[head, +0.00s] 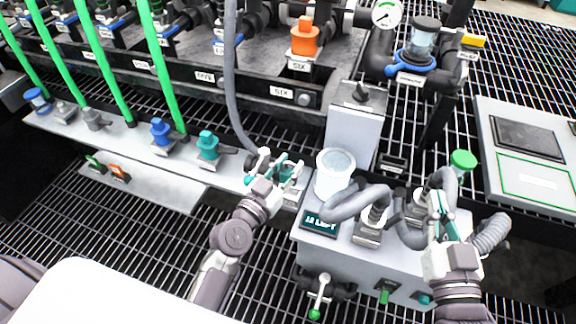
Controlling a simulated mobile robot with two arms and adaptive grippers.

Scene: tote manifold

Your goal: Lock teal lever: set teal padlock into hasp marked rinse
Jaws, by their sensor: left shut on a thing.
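My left gripper (281,166) is at the right end of the pale ledge (190,165), just left of the white cylinder. It is shut on a small teal thing (286,175), largely covered by the fingers; I take it for the teal padlock, but its shape and shackle are unclear. A teal valve handle (207,143) stands on the ledge left of this gripper. My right gripper (438,205) is above the right part of the grey box, by the grey hoses. Its fingers overlap teal parts, and its opening is unclear. I cannot read any rinse mark.
A white cylinder (335,172), grey hoses (358,200) and a dark display (320,222) crowd the grey box (335,258). A blue valve handle (160,132) stands further left. A green knob (462,160) is near my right gripper. Open grating lies in front.

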